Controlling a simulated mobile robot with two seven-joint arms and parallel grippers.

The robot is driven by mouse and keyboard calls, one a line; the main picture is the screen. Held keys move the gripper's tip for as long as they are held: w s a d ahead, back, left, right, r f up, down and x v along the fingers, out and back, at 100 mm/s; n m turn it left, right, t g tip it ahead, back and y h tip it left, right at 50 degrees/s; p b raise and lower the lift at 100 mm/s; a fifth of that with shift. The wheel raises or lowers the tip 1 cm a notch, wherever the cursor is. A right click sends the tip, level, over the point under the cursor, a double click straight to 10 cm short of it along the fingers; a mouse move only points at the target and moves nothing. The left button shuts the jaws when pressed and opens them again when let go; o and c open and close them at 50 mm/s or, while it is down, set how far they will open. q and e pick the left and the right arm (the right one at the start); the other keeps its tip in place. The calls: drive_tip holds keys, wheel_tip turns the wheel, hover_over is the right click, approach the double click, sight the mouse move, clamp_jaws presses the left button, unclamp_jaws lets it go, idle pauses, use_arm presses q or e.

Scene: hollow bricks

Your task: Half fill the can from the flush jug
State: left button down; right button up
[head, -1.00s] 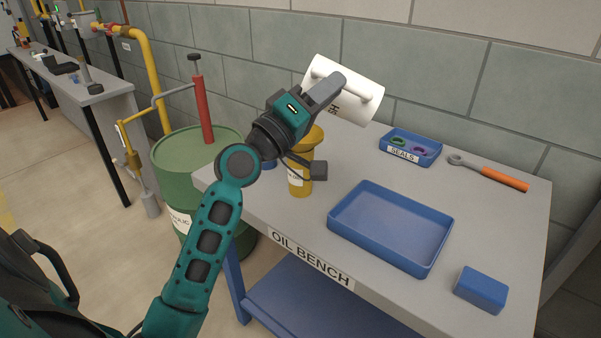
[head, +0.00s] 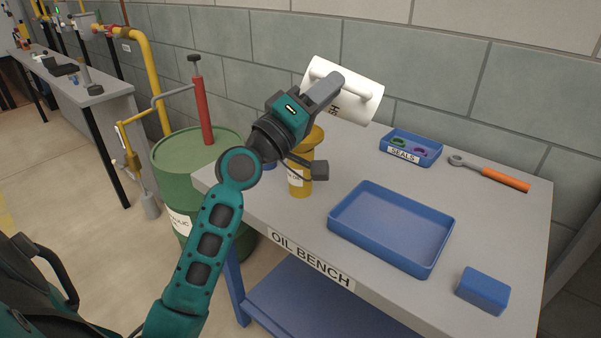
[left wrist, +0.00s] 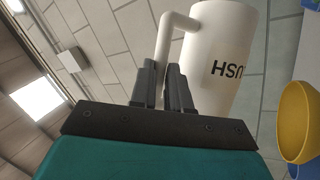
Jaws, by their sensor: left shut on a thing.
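My left gripper (head: 322,92) is shut on the handle of the white flush jug (head: 358,88), raised above the back of the bench. The jug is tilted well over; its mouth is not clearly seen, and no stream shows. In the left wrist view the fingers (left wrist: 165,85) close on the handle of the jug (left wrist: 220,55), whose dark lettering reads upside down. A yellow can (head: 300,183) with a flared top and white label stands on the bench, below and left of the jug, partly behind my wrist. Its inside is hidden. My right gripper is not in view.
The oil bench (head: 470,245) holds an empty blue tray (head: 440,262), a blue block (head: 482,290), a seals tray (head: 432,160) and an orange-handled wrench (head: 503,180). A green drum (head: 180,160) with a red pump stands left. A small blue thing is mostly hidden behind my arm.

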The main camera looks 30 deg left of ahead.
use_arm(q)
drive_tip(key=m+g+p, duration=0.2)
drive_tip(key=m+p, duration=0.1)
drive_tip(key=r+m+g+p, duration=0.1)
drive_tip(key=m+g+p, duration=0.1)
drive_tip(key=m+p, duration=0.1)
drive_tip(key=d+r+m+g+y+p, duration=0.1)
drive_tip(key=m+g+p, duration=0.2)
drive_tip(key=m+p, duration=0.1)
drive_tip(key=shift+w+d+r, duration=0.1)
drive_tip(key=shift+w+r, duration=0.1)
drive_tip(key=shift+w, duration=0.05)
idle(0.5)
wheel_tip(320, 180, up, 5)
drive_tip(key=shift+r, duration=0.1)
idle(0.6)
idle(0.4)
